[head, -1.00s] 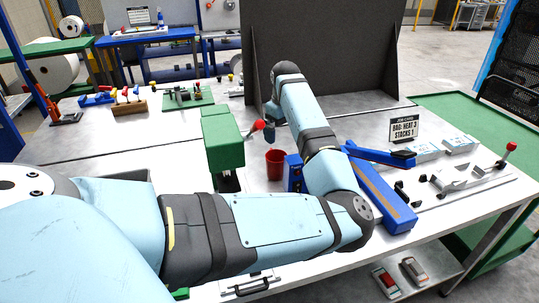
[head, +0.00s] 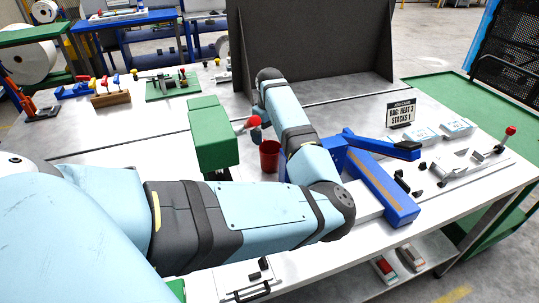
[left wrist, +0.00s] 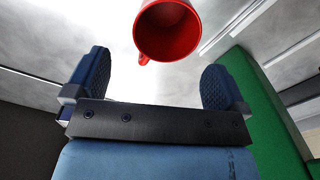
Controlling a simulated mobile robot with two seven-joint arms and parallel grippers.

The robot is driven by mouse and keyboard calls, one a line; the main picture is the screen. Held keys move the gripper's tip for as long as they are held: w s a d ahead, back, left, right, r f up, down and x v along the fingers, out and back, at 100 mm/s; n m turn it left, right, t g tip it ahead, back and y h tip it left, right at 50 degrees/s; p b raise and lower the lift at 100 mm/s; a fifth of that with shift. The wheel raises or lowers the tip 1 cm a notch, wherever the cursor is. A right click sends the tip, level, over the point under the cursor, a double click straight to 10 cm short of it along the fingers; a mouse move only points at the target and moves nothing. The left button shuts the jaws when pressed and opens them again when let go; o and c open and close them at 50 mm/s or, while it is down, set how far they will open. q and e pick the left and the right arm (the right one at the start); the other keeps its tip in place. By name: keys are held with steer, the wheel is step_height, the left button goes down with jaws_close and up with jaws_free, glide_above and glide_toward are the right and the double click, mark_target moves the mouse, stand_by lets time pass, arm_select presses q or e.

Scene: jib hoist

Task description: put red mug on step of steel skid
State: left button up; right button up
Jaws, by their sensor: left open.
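The red mug (head: 270,156) stands on the metal bench, beside the green press and behind the blue sealer. My left arm reaches over the bench, and its gripper (head: 257,135) hangs partly hidden just above and behind the mug. In the left wrist view the mug (left wrist: 167,32) shows its open rim and handle, ahead of the gap between the fingers. My left gripper (left wrist: 157,85) is open and empty, its two dark blue pads well apart. My right gripper is not in view. I cannot clearly pick out the steel skid or its step.
The green press (head: 213,138) stands close to the left of the mug. The blue sealer (head: 380,190) lies on the right, near a clamp fixture (head: 460,165) and a sign (head: 400,113). A dark upright panel (head: 315,45) stands behind. The left bench surface has bare room.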

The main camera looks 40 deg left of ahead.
mark_target(269, 147)
arm_select(q)
steer(key=shift+s+f, duration=0.15)
steer(key=shift+f, duration=1.35)
steer(key=shift+s+f, duration=0.15)
steer(key=shift+f, duration=1.3)
steer(key=c, duration=1)
steer(key=shift+r, duration=0.1)
step_height(269, 147, up, 20)
step_height(269, 147, down, 20)
steer(key=shift+d+f, duration=0.1)
steer(key=shift+f, duration=0.05)
steer(key=shift+w+r, duration=0.1)
steer(key=shift+r, duration=1.55)
steer(key=shift+c, duration=0.7)
